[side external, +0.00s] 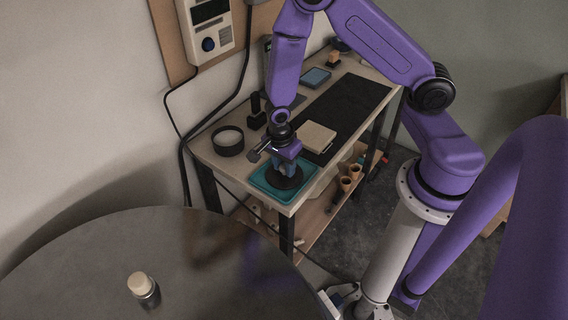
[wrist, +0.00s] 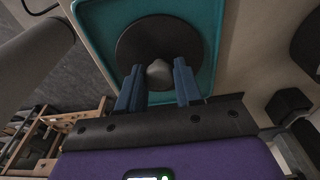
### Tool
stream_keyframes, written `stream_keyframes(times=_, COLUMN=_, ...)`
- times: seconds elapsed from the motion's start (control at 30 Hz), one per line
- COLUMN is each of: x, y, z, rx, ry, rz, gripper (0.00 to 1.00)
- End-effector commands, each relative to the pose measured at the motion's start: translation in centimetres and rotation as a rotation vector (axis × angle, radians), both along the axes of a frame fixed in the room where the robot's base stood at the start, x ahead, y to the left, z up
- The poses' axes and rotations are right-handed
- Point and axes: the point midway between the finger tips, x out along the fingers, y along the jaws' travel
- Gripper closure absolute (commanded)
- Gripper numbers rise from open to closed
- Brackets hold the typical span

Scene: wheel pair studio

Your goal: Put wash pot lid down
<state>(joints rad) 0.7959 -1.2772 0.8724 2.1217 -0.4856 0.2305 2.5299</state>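The wash pot lid is a dark round disc (side external: 284,181) with a grey knob. It also shows in the wrist view (wrist: 135,42), with the knob (wrist: 158,72) between my fingers. My gripper (wrist: 158,68) has its two blue fingers close against both sides of the knob and looks shut on it. In the side view my gripper (side external: 287,167) points down over the lid. The lid is level inside the outline of the teal tray (side external: 262,188); I cannot tell whether it touches the tray floor. A black open round pot (side external: 228,141) stands to the left on the bench.
A tan square block (side external: 319,137) lies close to the right of my gripper. A black upright item (side external: 256,110) stands behind the pot. A dark mat (side external: 345,105) covers much of the bench.

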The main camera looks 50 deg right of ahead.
Motion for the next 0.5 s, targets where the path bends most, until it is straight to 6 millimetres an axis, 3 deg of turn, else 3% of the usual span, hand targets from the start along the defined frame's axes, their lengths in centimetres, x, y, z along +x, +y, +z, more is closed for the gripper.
stream_keyframes(times=0.03, x=0.01, y=0.01, z=0.03, rx=0.0, ry=0.0, rz=0.0, gripper=0.48)
stream_keyframes(times=0.07, x=0.01, y=0.01, z=0.03, rx=0.0, ry=-0.001, rz=0.0, gripper=0.42)
stream_keyframes(times=0.5, x=0.1, y=0.1, z=0.78, rx=0.001, ry=-0.003, rz=-0.001, gripper=0.42)
